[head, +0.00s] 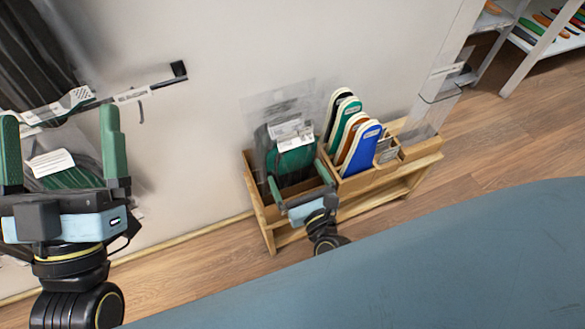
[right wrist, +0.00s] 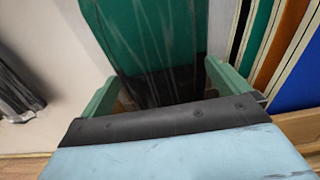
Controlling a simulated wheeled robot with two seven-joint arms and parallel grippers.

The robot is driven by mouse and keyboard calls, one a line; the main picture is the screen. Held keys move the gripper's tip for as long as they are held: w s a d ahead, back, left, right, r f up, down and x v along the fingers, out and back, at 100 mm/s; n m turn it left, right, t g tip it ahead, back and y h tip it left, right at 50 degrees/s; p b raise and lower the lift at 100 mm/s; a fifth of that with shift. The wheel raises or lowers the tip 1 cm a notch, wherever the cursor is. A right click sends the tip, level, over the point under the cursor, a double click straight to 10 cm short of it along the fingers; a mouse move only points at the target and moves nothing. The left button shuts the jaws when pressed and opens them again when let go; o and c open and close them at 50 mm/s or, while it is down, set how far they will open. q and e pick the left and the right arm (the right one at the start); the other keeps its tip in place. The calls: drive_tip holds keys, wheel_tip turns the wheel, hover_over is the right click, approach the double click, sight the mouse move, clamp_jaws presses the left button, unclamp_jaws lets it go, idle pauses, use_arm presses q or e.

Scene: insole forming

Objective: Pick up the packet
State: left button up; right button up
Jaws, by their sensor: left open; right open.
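A clear packet (head: 290,107) with a green insole and a white label stands in the left compartment of a wooden rack. The packet's green insole (right wrist: 160,35) fills the upper middle of the right wrist view. My right gripper (head: 297,178) is open, with its green fingers on either side of the packet's lower part. I cannot tell whether the fingers touch it. The packet's lower end is partly hidden by the gripper. My left gripper (head: 60,140) is open and raised at the far left. A white label and some green (head: 70,178) show between its fingers.
The wooden rack (head: 405,172) stands against the wall and holds several coloured insoles (head: 361,148) right of the packet. A clear holder (head: 432,110) stands at its right end. A blue surface (head: 430,265) fills the lower right. A white shelf (head: 545,45) stands back right.

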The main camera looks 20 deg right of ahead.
drive_tip(key=shift+w, duration=0.3)
drive_tip(key=c, duration=1.1)
drive_tip(key=shift+o, duration=0.2)
drive_tip(key=shift+r, duration=0.15)
